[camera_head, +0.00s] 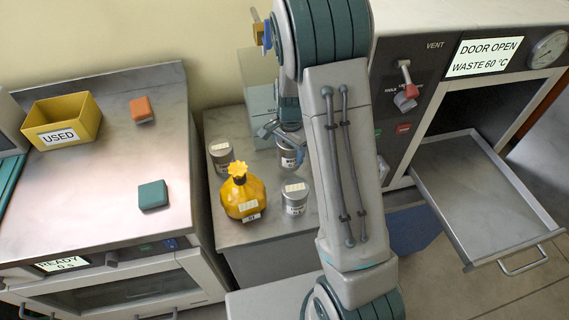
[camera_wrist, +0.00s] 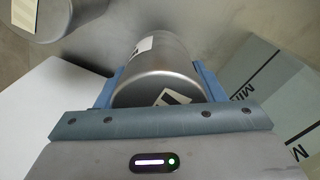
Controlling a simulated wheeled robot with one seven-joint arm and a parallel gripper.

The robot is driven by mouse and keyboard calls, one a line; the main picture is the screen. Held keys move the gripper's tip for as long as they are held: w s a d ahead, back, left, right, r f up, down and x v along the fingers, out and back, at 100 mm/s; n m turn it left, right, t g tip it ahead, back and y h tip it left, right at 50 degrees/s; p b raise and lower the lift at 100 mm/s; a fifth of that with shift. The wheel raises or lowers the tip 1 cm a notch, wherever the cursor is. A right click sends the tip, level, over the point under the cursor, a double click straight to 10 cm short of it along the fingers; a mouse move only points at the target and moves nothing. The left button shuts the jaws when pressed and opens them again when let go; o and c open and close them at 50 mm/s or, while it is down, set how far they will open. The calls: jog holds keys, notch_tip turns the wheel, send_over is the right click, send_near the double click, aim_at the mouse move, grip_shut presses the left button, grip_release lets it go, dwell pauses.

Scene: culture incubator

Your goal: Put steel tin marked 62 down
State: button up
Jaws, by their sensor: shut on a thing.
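My gripper (camera_head: 279,133) is shut on a steel tin (camera_head: 288,158), partly hidden behind my arm in the head view. In the wrist view the gripper's blue fingers (camera_wrist: 158,88) sit on both sides of this steel tin (camera_wrist: 160,62). It has a pale label, and its number is not readable. The tin is over the back right of the small steel table (camera_head: 263,232); I cannot tell whether it touches the top. Two other steel tins stand there, one at back left (camera_head: 221,157) and one in front (camera_head: 294,203).
A yellow bottle (camera_head: 243,197) stands between the tins. A grey-green box (camera_head: 262,112) is behind them and shows at right in the wrist view (camera_wrist: 268,90). On the left counter are a yellow USED bin (camera_head: 62,122), an orange block (camera_head: 142,109) and a teal block (camera_head: 153,195). An open tray (camera_head: 485,190) juts out right.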

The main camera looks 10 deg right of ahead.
aim_at(289, 160)
jog(key=shift+f, duration=2.2)
jog(key=shift+f, duration=0.2)
jog(key=o, duration=1.2)
jog(key=shift+c, duration=0.2)
jog(key=shift+r, duration=0.15)
